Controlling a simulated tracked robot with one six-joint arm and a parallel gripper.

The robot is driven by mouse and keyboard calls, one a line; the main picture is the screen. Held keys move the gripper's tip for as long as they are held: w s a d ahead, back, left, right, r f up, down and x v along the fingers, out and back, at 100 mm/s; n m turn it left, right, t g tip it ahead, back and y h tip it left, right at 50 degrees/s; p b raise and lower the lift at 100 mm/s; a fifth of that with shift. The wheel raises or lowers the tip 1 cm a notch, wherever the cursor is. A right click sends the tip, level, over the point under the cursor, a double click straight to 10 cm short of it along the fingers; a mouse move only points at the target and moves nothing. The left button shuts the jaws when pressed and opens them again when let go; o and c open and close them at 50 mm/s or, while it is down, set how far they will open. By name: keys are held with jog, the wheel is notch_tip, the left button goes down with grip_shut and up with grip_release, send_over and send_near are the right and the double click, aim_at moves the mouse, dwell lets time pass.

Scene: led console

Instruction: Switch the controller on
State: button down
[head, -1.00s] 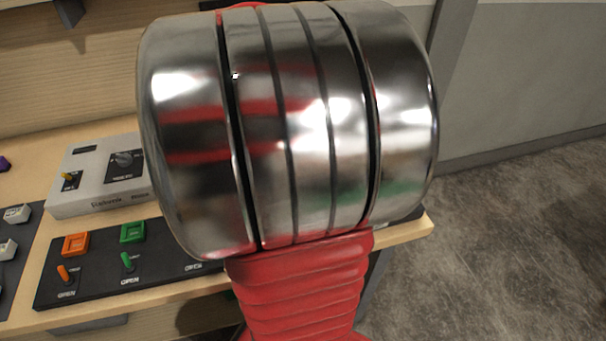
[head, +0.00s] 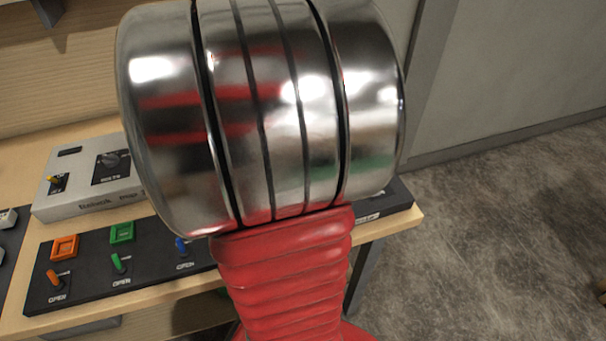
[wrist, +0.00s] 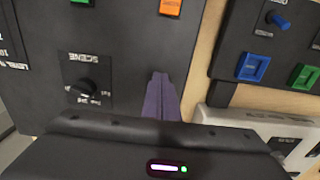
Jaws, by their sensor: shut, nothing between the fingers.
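I cannot tell for sure which unit is the controller. My gripper (wrist: 160,78), with purple fingers, is shut and empty in the wrist view. My arm hides the gripper in the head view.
A black switch panel (head: 90,285) along the bench front has orange (head: 54,278), green (head: 118,263) and blue (head: 181,246) toggles. My large metal arm joint blocks the middle of the head view. Open floor (head: 500,240) lies right of the bench.

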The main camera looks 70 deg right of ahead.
jog(key=shift+f, duration=0.3)
jog(key=shift+w+d, duration=0.8)
jog(key=shift+d, duration=0.05)
dwell(0.6)
jog(key=shift+r, duration=0.1)
notch_tip(320, 180, up, 7)
jog(key=shift+s+a, duration=0.3)
dwell(1.0)
dwell(0.6)
